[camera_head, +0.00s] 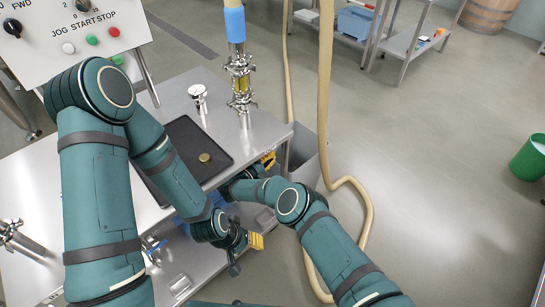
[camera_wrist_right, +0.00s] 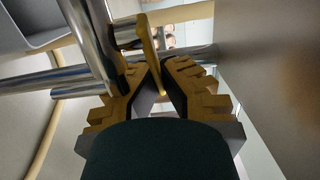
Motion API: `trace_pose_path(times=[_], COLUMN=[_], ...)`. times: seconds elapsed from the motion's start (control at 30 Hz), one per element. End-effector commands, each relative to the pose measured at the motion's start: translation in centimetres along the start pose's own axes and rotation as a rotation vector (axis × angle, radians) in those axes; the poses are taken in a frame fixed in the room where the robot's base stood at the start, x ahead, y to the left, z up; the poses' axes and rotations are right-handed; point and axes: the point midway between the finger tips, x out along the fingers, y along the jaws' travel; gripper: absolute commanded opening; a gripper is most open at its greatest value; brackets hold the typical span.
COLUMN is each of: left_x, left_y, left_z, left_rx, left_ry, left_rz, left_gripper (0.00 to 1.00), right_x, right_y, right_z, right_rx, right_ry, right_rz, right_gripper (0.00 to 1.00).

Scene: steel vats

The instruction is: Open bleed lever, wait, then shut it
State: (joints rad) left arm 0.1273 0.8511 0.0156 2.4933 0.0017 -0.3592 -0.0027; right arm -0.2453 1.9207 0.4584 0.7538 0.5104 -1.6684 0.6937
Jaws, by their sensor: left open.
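A yellow lever strip (camera_wrist_right: 150,45), which I take for the bleed lever, stands beside bright steel pipes in the right wrist view. In the head view my right gripper (camera_head: 268,160) is at the bench's right edge, partly hidden, and the lever cannot be made out. My left gripper (camera_head: 248,252) is lower, open and empty beside the bench's front right side.
A sight glass (camera_head: 240,82) with yellow contents stands on the steel bench (camera_head: 262,128) under a blue hose cuff. A dark tray (camera_head: 188,136) holds a small brass disc (camera_head: 204,157). A grey bin (camera_head: 306,155) and hoses (camera_head: 324,90) stand close by.

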Motion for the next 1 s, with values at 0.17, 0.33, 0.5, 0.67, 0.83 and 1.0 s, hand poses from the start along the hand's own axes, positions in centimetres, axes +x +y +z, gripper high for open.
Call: trace_pose_path(times=[0.17, 0.33, 0.5, 0.67, 0.83, 1.0], left_x=[0.0, 0.0, 0.0, 0.0, 0.0, 0.0], left_y=[0.0, 0.0, 0.0, 0.0, 0.0, 0.0], left_z=[0.0, 0.0, 0.0, 0.0, 0.0, 0.0], left_rx=[0.0, 0.0, 0.0, 0.0, 0.0, 0.0], left_ry=[0.0, 0.0, 0.0, 0.0, 0.0, 0.0], left_rz=[0.0, 0.0, 0.0, 0.0, 0.0, 0.0], left_gripper=[0.47, 0.47, 0.47, 0.47, 0.47, 0.47], right_x=[0.1, 0.1, 0.1, -0.1, -1.7, -4.5], right_y=[0.0, 0.0, 0.0, 0.0, 0.0, 0.0], right_z=[-0.1, -0.1, -0.1, 0.0, 0.1, 0.0], right_rx=[-0.001, -0.001, 0.0, 0.0, -0.001, -0.001], right_ry=[0.004, 0.003, 0.001, 0.0, -0.002, -0.003], right_rz=[0.0, 0.0, 0.0, 0.0, 0.002, 0.001], right_gripper=[0.0, 0.28, 0.34, 0.34, 0.34, 0.34])
